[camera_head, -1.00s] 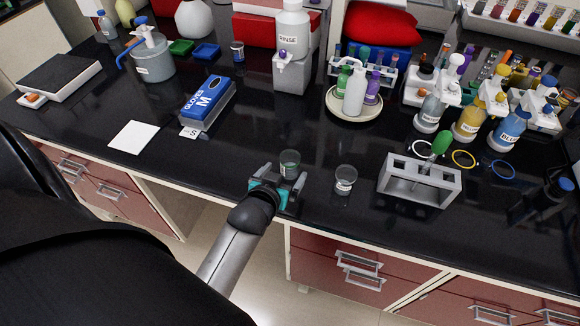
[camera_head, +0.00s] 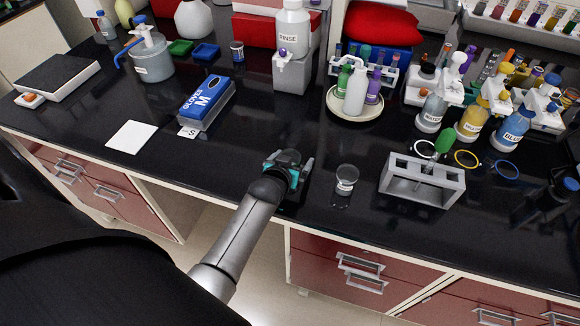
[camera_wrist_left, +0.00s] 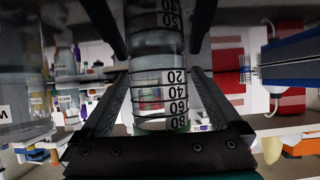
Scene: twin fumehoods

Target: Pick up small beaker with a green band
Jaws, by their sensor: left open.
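The small clear beaker (camera_head: 290,156) stands at the counter's front part and is mostly hidden by my left gripper (camera_head: 287,167) in the head view. In the left wrist view the beaker (camera_wrist_left: 158,82) is between the two fingers, with black graduation marks and a green tint near the bottom of the picture. The fingers are open on either side of it; I cannot tell whether either touches. A second small clear beaker (camera_head: 346,179) with a white label stands apart to the right. My right gripper is not in view.
A grey rack (camera_head: 422,182) stands right of the second beaker. A blue glove box (camera_head: 207,101) and white square (camera_head: 132,137) lie to the left. A round tray (camera_head: 354,112) with bottles stands behind. Dark counter between the gripper and glove box is clear.

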